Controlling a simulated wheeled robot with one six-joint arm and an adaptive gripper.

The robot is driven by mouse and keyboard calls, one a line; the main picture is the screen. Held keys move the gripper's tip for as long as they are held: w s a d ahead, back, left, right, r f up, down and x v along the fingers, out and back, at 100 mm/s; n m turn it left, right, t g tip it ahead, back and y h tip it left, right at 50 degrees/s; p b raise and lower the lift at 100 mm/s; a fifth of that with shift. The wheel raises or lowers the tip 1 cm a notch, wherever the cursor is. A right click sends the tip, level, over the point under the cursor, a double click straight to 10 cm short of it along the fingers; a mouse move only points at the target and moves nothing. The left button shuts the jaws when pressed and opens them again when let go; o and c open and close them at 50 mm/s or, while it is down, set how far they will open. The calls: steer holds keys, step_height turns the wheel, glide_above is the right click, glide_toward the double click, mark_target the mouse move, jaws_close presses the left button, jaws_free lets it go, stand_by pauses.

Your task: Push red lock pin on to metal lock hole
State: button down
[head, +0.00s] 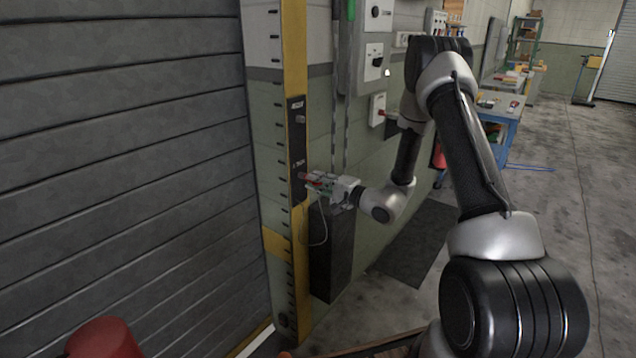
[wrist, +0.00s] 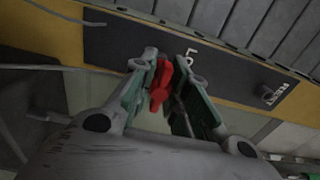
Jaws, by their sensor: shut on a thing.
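The red lock pin (wrist: 160,88) is between the two green-lined fingers of my gripper (wrist: 166,68) in the wrist view. Its far end is close to the dark plate (wrist: 205,62); I cannot tell whether it touches. The plate is mounted on the yellow post and has white lettering beside the pin. The metal lock hole is not visible behind the pin and fingers. In the head view my gripper (head: 317,182) is at the lower part of the plate (head: 298,148), with a bit of red showing at its tip.
A short metal cylinder (wrist: 267,95) marked REST sticks out of the plate. A yellow post (head: 295,50) stands beside a grey roller shutter (head: 120,150). A dark box (head: 332,255) and a thin cable hang below my gripper. Open floor (head: 570,200) lies to the right.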

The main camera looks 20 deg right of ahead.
steer(key=shift+w+a, duration=0.25)
steer(key=shift+w, duration=0.05)
steer(key=c, duration=1.3)
jaws_free()
